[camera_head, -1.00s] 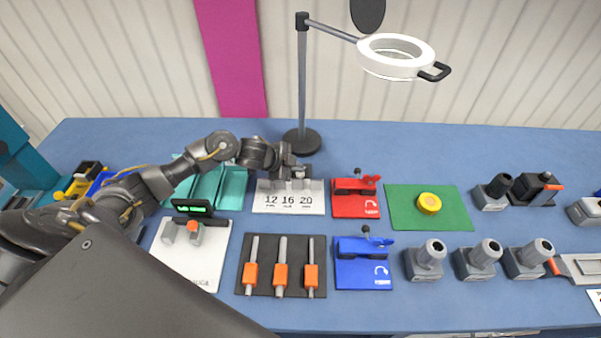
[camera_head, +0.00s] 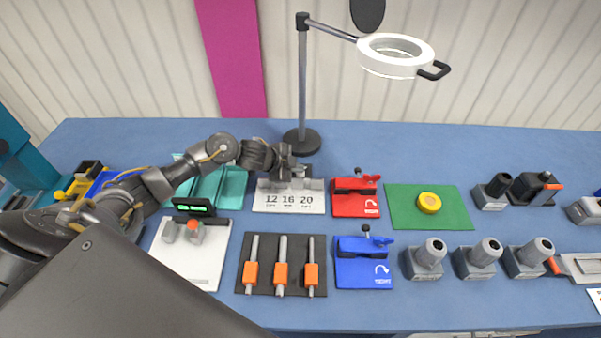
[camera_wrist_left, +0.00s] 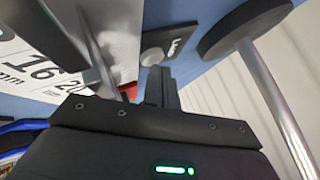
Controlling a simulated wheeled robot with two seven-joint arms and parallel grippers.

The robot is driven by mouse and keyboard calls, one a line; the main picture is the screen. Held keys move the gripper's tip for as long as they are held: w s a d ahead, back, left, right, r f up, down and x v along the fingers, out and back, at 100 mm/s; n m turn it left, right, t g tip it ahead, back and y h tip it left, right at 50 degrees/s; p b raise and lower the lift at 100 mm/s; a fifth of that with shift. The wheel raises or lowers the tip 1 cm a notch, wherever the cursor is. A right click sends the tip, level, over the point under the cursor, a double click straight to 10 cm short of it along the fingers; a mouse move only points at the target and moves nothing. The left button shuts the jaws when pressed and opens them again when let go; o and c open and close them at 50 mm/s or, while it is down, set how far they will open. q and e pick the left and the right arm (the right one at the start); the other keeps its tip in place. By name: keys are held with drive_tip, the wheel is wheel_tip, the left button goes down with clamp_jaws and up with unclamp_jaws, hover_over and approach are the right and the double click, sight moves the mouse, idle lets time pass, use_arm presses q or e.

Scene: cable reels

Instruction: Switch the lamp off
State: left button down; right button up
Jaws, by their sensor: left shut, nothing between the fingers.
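The lamp is a white ring head (camera_head: 397,57) on a grey pole with a round dark base (camera_head: 302,141) at the back of the table. I cannot tell clearly whether its ring is lit. In the left wrist view its base (camera_wrist_left: 243,25) and pole (camera_wrist_left: 275,100) stand to the right. A small dark plate (camera_wrist_left: 175,40) with a white mark and a grey round part lies beside the base. My left gripper (camera_head: 297,170) is shut and empty, in front of the lamp base. Its fingertips (camera_wrist_left: 160,80) point at the plate and partly cover it. My right gripper is not in view.
A white board with 12, 16 and 20 (camera_head: 288,203) lies just in front of my left gripper. A red fixture (camera_head: 355,205) stands to its right, and teal trays (camera_head: 232,188) to its left. The blue table is clear right of the lamp base.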

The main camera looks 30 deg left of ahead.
sight(297, 174)
use_arm(q)
drive_tip(key=shift+s+d+f+b, duration=0.15)
drive_tip(key=shift+s+f, duration=0.15)
drive_tip(key=shift+f, duration=0.25)
drive_tip(key=shift+s+d+f+b, duration=0.15)
drive_tip(key=shift+s+f, duration=0.1)
drive_tip(key=shift+f, duration=0.25)
drive_tip(key=shift+a+r, duration=0.1)
drive_tip(key=shift+p, duration=0.3)
drive_tip(key=shift+r, duration=0.1)
drive_tip(key=shift+w+r+p, duration=0.15)
drive_tip(key=shift+r+p, duration=0.25)
drive_tip(key=shift+p, duration=0.15)
drive_tip(key=r+p, duration=0.3)
drive_tip(key=w+r+p, duration=0.1)
drive_tip(key=shift+a+r+p, duration=0.3)
drive_tip(key=shift+a+r, duration=0.05)
drive_tip(key=shift+r, duration=0.05)
drive_tip(key=shift+s+d+r+p, duration=0.1)
drive_tip(key=shift+d+r+p, duration=0.05)
drive_tip(key=shift+r+p, duration=0.2)
